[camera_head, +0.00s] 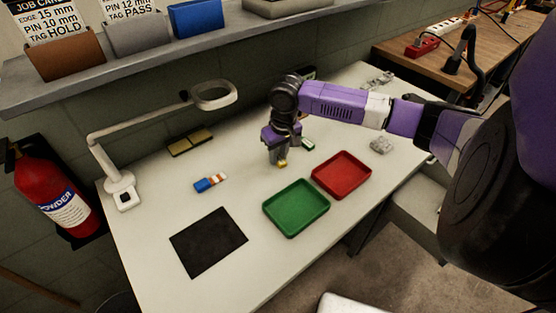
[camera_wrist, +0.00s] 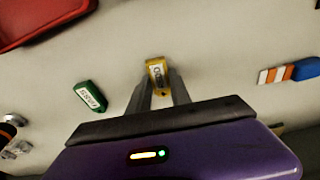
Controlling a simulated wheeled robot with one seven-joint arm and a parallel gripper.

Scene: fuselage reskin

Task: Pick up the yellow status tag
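The yellow status tag (camera_wrist: 157,75) lies at the tips of my gripper's two fingers in the wrist view, its white label facing up. In the head view the yellow tag (camera_head: 283,164) shows just below the fingertips, partly hidden by them. My gripper (camera_head: 280,157) points down at the table from above. In the wrist view my gripper (camera_wrist: 158,88) has one finger on each side of the tag's near end. Whether the fingers press on the tag or stand slightly apart from it cannot be told. The tag appears at table level.
A green tag (camera_wrist: 89,97) lies close beside my gripper. A green tray (camera_head: 297,207) and red tray (camera_head: 341,174) stand nearby. A blue, orange and white object (camera_head: 210,182), black mat (camera_head: 208,242) and magnifier lamp (camera_head: 120,190) are to the left. The table front is clear.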

